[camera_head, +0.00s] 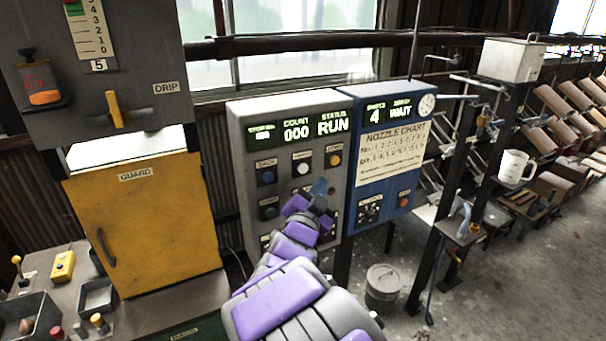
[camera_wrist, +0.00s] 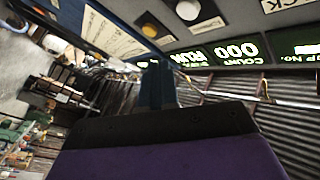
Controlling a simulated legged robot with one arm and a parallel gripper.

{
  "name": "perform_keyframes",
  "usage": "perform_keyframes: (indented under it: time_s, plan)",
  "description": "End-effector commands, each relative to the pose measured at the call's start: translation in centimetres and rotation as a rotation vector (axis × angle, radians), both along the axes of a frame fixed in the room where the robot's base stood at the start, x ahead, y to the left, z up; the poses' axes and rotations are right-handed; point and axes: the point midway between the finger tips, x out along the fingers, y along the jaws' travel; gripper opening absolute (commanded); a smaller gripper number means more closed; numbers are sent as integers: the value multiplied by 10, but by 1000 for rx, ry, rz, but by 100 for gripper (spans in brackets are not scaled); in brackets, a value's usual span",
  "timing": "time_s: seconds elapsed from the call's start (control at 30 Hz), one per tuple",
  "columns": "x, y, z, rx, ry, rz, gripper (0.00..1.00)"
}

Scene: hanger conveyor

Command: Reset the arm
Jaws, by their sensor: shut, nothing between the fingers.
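My arm, grey with purple covers, reaches up from the bottom middle of the head view toward the grey control panel (camera_head: 290,110). My gripper (camera_head: 322,187) is shut and empty, in front of the panel's lower right buttons. In the wrist view the shut gripper fingers (camera_wrist: 157,85) point up the picture, with the panel's displays upside down beyond them. The panel's displays read COUNT 000 and STATUS RUN. My gripper hides some of the lower buttons, and I cannot tell whether it touches the panel.
A blue panel (camera_head: 392,150) with a nozzle chart adjoins at right, showing 4 and WAIT. A yellow guard door (camera_head: 145,225) and grey drip box (camera_head: 150,65) stand at left. A lidded bucket (camera_head: 383,284) is on the floor. A white jug (camera_head: 515,167) is at right.

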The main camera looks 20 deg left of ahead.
Motion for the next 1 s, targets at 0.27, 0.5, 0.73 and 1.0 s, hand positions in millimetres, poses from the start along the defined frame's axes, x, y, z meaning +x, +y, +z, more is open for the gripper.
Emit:
perform_keyframes:
  time_s: [0.27, 0.5, 0.73, 1.0]
  plan:
    - [0, 0, 0, -2, 1, 0, 0]
    - [0, 0, -1, -2, 1, 0, 0]
    - [1, -1, -1, -4, 5, 1, 0]
    - [12, -40, -17, -78, 210, 70, 0]
